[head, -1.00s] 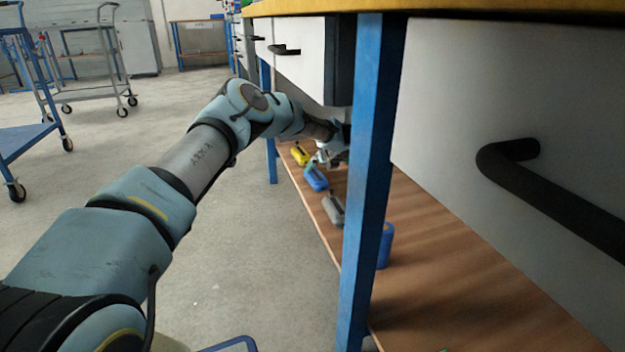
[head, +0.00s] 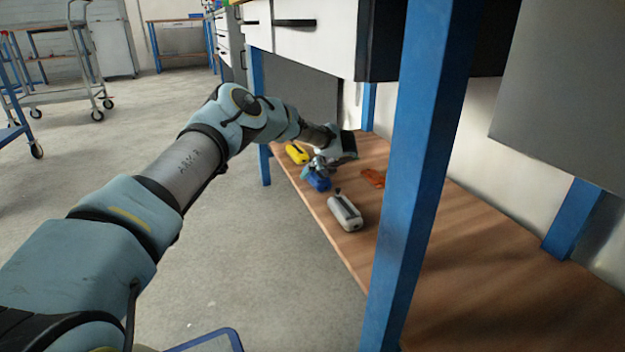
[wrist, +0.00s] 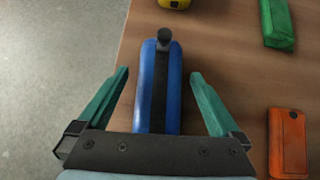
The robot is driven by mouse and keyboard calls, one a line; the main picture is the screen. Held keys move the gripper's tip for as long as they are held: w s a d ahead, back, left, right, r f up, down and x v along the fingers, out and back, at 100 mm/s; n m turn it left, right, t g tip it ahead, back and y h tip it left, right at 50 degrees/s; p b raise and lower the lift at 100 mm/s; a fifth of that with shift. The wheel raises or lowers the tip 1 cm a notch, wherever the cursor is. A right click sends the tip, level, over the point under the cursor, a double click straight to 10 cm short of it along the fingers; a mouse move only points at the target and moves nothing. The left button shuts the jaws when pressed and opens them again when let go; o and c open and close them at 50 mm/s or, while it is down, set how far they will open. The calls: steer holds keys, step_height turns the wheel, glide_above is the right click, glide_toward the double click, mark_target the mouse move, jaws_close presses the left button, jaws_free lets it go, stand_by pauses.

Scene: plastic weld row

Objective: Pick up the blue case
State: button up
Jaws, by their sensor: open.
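The blue case (wrist: 174,90) has a dark band along its middle and a dark knob at its far end. It lies on the wooden shelf near the shelf's left edge. In the wrist view my gripper (wrist: 160,80) is open, with one green finger on each side of the case and a gap visible on both sides. In the head view the blue case (head: 319,182) shows just under my gripper (head: 314,171), which partly hides it.
A yellow case (head: 297,153) lies beyond the blue one, and a grey-white case (head: 346,213) lies nearer. An orange item (wrist: 287,142) and a green item (wrist: 278,23) lie to the right. A blue table leg (head: 424,150) stands in front of the shelf.

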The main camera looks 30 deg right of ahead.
steer(key=c, duration=1.4)
steer(key=shift+c, duration=0.2)
steer(key=shift+r, duration=0.1)
steer(key=shift+r+p, duration=0.45)
steer(key=shift+r, duration=0.05)
step_height(320, 180, up, 3)
steer(key=shift+p, duration=1.1)
steer(key=w+a+p, duration=0.2)
steer(key=a+p, duration=0.4)
steer(key=a, duration=1.2)
steer(key=shift+f, duration=0.3)
steer(key=shift+w, duration=0.1)
